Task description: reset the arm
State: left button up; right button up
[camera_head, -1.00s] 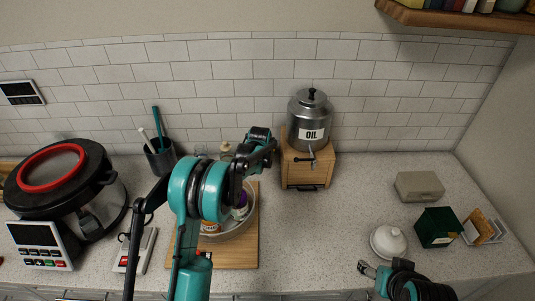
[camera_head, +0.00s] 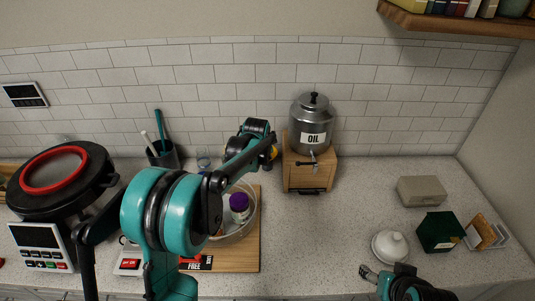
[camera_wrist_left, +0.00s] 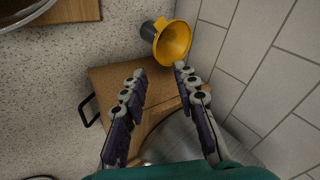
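My left arm crosses the left half of the head view. Its wrist (camera_head: 255,130) is raised beside the oil can (camera_head: 311,120), and its fingertips cannot be made out there. In the left wrist view my left gripper (camera_wrist_left: 157,82) is open with nothing between its fingers, above or in front of the wooden stand (camera_wrist_left: 130,82). A yellow funnel-shaped piece (camera_wrist_left: 173,42) lies just beyond the fingertips. My right gripper (camera_head: 369,272) is low in the head view, left of the white lidded dish (camera_head: 390,246); its fingers are too small to judge.
A glass bowl with a purple-capped jar (camera_head: 239,203) stands on a wooden board (camera_head: 245,258), partly behind my left arm. A red-rimmed cooker (camera_head: 62,175) is at left. A green box (camera_head: 437,231) and grey box (camera_head: 421,190) are at right. The middle-right counter is clear.

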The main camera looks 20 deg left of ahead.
pick_arm(q)
jog(key=shift+s+r, duration=0.2)
jog(key=shift+r, duration=0.05)
dwell(0.3)
jog(key=s+d+r+n+b, duration=0.1)
jog(key=s+n+b, duration=0.15)
jog(key=s, duration=0.75)
jog(key=s+d+r+n+b, duration=0.1)
jog(key=s+r+n+b, duration=0.15)
jog(key=s, duration=0.75)
jog(key=s+d+f+n+b, duration=0.1)
jog(key=s+f+n, duration=0.2)
jog(key=s+f, duration=0.2)
jog(key=s+f+n+b, duration=0.1)
jog(key=s+f+n, duration=0.2)
jog(key=s, duration=0.9)
jog(key=shift+s+d+f+h+b, duration=0.3)
jog(key=shift+d+f+b, duration=0.1)
jog(key=shift+f, duration=0.5)
